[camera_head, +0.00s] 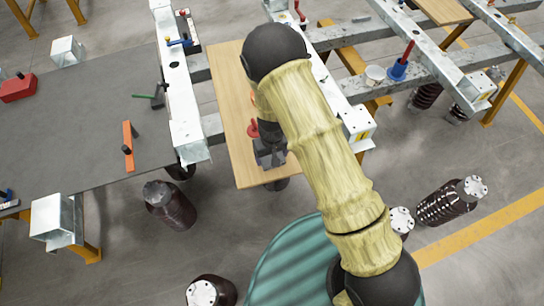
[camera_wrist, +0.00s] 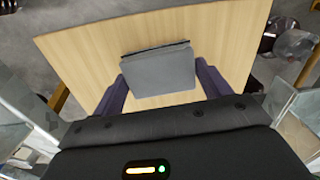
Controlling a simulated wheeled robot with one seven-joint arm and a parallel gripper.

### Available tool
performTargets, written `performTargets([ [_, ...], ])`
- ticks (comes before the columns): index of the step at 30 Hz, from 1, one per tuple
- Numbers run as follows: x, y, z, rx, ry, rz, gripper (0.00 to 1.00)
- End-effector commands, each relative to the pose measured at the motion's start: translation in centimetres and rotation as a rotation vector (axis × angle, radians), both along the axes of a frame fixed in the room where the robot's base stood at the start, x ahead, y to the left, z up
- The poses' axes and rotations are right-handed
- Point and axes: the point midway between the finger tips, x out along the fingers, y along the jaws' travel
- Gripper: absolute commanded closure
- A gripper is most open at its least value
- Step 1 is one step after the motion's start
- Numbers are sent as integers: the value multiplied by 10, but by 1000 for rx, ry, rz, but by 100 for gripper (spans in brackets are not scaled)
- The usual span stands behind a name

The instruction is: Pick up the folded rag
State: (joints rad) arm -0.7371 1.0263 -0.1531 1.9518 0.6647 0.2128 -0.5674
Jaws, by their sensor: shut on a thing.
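The folded rag (camera_wrist: 158,71) is a flat grey rectangle with a dark far edge in the wrist view. It lies between the two dark purple fingers of my gripper (camera_wrist: 161,76), one finger at its left side and one at its right. My gripper is shut on it. The rag is over the light wooden board (camera_wrist: 75,52); I cannot tell whether it still touches the board. In the head view my gripper (camera_head: 270,150) is over the near end of the board (camera_head: 226,80), and the rag is hard to make out there.
A dark grey table (camera_head: 80,125) to the left holds a red box (camera_head: 18,88) and an orange tool (camera_head: 129,146). Metal rails (camera_head: 182,90) flank the board. Brown insulators (camera_head: 170,208) stand on the floor.

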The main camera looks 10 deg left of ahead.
Motion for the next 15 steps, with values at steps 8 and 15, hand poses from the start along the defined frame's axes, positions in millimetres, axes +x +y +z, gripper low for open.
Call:
performTargets([
  [8,1,1,40,3,-4,2,46],
  [15,1,1,82,2,-3,1,46],
])
